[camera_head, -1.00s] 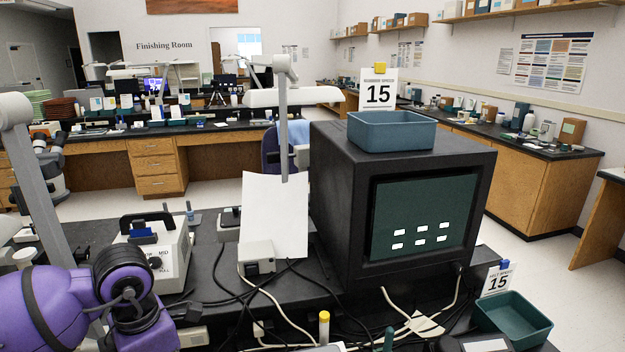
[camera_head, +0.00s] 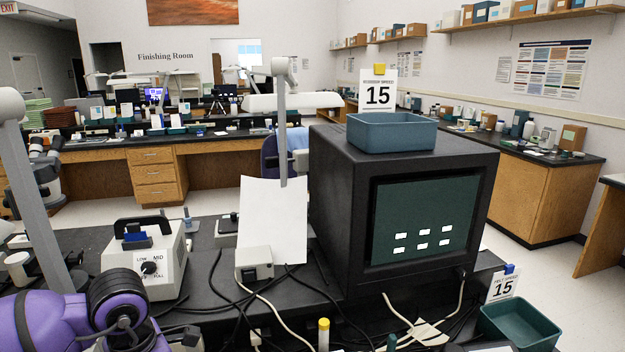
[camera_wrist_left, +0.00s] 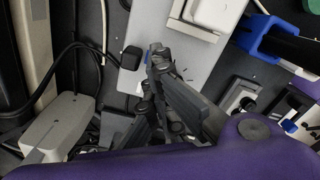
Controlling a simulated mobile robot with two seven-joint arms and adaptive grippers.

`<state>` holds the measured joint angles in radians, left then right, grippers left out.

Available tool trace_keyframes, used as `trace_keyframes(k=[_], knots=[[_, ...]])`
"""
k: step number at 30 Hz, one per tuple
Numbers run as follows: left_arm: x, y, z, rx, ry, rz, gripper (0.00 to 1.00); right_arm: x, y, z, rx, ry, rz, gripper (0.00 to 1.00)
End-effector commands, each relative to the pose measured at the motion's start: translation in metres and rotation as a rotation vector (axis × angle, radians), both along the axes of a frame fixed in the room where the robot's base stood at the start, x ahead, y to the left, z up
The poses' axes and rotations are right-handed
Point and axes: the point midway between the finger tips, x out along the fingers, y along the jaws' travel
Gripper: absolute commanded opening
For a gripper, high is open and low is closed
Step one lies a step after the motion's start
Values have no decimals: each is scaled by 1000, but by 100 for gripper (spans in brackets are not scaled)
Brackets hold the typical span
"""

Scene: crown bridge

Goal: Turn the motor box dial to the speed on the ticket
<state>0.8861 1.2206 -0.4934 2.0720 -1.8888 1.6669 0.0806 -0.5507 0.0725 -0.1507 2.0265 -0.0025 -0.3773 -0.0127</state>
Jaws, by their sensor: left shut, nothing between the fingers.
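The motor box (camera_head: 146,255) is a pale box with a black carry handle and a blue block, standing on the dark bench at the left of the head view. Its black dial (camera_head: 149,268) faces the front, with LOW, MID and FULL printed around it; the pointer's exact setting is too small to tell. A ticket (camera_head: 377,92) above the black monitor reads 15, and a second ticket (camera_head: 503,284) at the lower right also reads 15. My left gripper (camera_wrist_left: 163,72) is shut and empty in the wrist view. In the head view its purple arm is in front of the box, fingers hidden.
The black monitor (camera_head: 334,200) carries a blue-grey bin (camera_head: 392,133). A teal bin (camera_head: 520,326) sits at the lower right. A white sheet (camera_head: 273,215) stands right of the motor box. Loose cables (camera_head: 300,330) cross the bench front. A grey post (camera_head: 38,200) rises at the left.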

Motion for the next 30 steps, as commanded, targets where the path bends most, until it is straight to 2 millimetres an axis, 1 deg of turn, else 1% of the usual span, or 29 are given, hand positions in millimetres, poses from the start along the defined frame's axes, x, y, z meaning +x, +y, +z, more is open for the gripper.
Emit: trace_keyframes(k=[1,14,30], knots=[[-4,2,-9,5,14,4,0,-2,0,-2,0,4,0,35],[-6,2,-10,7,17,4,0,-5,0,-6,-1,12,0,35],[-16,-10,-9,7,18,3,0,-3,0,-6,-1,7,3,35]])
